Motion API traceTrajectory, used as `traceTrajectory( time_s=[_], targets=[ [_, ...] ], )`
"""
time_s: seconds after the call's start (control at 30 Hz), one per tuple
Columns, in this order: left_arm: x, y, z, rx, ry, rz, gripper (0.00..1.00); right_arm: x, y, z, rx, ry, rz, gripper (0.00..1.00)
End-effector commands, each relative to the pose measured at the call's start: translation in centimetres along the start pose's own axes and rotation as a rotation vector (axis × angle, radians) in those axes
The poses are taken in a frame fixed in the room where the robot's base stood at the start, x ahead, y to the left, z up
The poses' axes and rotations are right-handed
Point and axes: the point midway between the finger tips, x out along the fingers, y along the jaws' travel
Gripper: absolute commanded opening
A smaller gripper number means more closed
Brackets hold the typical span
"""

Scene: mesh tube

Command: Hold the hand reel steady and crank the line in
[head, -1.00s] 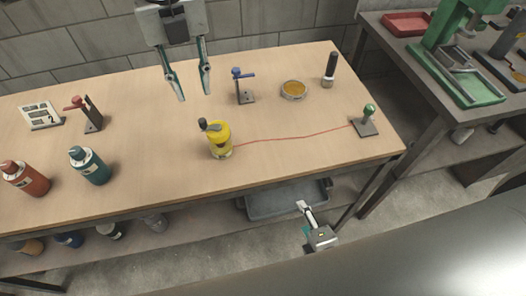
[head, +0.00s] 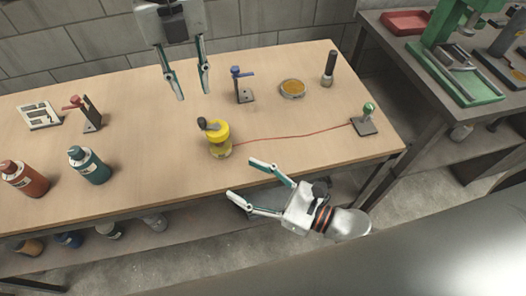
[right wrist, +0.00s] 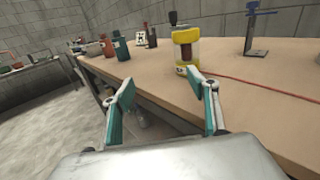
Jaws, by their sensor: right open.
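The yellow hand reel (head: 219,138) stands upright on the wooden table, with a dark crank knob (head: 203,123) on its top. It also shows ahead in the right wrist view (right wrist: 186,38). A red line (head: 285,137) runs from the reel along the table to a small stand with a green knob (head: 366,120). My left gripper (head: 193,94) is open and empty above the table, behind and left of the reel. My right gripper (head: 239,177) is open and empty near the table's front edge, in front of the reel and apart from it. It also shows in the right wrist view (right wrist: 168,88).
A blue clamp stand (head: 242,85), a dish (head: 293,88) and a dark cylinder (head: 329,68) stand at the back right. A teal bottle (head: 88,165), a red bottle (head: 24,178) and a red-topped stand (head: 88,113) are at the left. Shelf items sit below.

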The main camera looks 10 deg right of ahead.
Motion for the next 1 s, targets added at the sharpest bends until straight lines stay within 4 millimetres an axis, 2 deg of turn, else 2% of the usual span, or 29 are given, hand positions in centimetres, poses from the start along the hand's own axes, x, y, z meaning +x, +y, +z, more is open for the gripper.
traceTrajectory(
  time_s=[0.03,0.1,0.2,0.33,0.47,0.57,1.0],
  targets=[
    [0.0,0.0,0.0,0.0,0.0,0.0,0.28,0.3,-1.9,-0.1,-0.004,-0.003,0.028,0.59],
    [0.0,0.0,0.0,0.0,0.0,0.0,0.28,0.5,-4.0,0.1,0.006,-0.006,0.062,0.59],
    [0.0,0.0,0.0,0.0,0.0,0.0,0.28,0.5,-6.1,0.4,0.022,-0.009,0.095,0.59],
    [0.0,0.0,0.0,0.0,0.0,0.0,0.28,0.6,-7.5,0.8,0.033,-0.012,0.117,0.59],
    [0.0,0.0,0.0,0.0,0.0,0.0,0.28,1.3,-7.8,0.9,0.038,-0.013,0.123,0.59],
    [0.0,0.0,0.0,0.0,0.0,0.0,0.28,2.5,-7.6,0.9,0.037,-0.014,0.123,0.59],
    [0.0,0.0,0.0,0.0,0.0,0.0,0.28,10.0,-6.7,1.1,0.037,-0.014,0.122,0.59]
  ],
)
